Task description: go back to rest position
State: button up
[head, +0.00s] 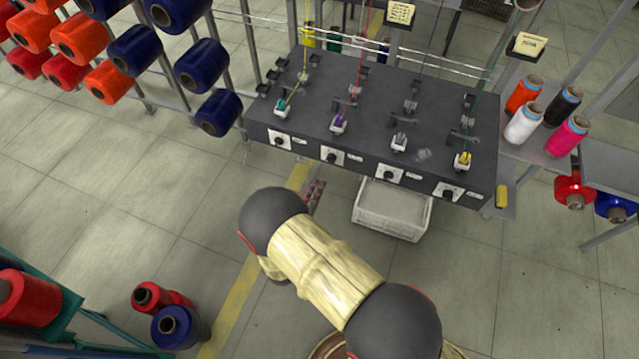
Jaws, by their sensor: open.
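My arm crosses the lower middle of the head view, with a tan covered link between two dark round joints. My gripper cannot be made out; the arm's far end is hidden behind its own links. The dark bobbin winding machine (375,110) stands beyond the arm. Its front panel has several white plates with black knobs. Small winding heads on its top hold teal, purple, white and yellow pieces, with threads rising from some of them.
A rack of red, orange and blue spools (135,50) stands at the left. A white bin (392,212) sits below the machine's front. Several thread cones (523,123) stand at the right. Red and blue spools (175,327) lie at lower left. Floor (520,290) at lower right is clear.

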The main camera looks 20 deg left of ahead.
dwell(0.3)
jog(key=s+d+f+m+g+h, duration=0.3)
jog(key=d+m+h, duration=0.3)
jog(key=d+m, duration=0.5)
jog(key=s+d+r+m+g+h, duration=0.4)
jog(key=d+r+m+g, duration=0.2)
jog(key=d+m, duration=0.4)
jog(key=s+d+r+m+g+y, duration=0.3)
jog(key=r+m, duration=0.4)
jog(key=m, duration=0.2)
jog(key=s+d+r+m+g+y, duration=0.2)
jog(key=s+d+r+m+g, duration=0.15)
jog(key=r+m, duration=0.35)
jog(key=s+d+r+m+g+y, duration=0.2)
jog(key=s+r+m+g+y, duration=0.15)
jog(key=r+m, duration=0.45)
jog(key=s+d+r+m+t+y, duration=0.1)
jog(key=d+r+m+t, duration=0.5)
jog(key=d+r+m, duration=0.3)
notch_tip(320, 180, up, 4)
jog(key=shift+s+d+f+t, duration=0.1)
jog(key=shift+s+d+t, duration=0.2)
jog(key=shift+d, duration=0.3)
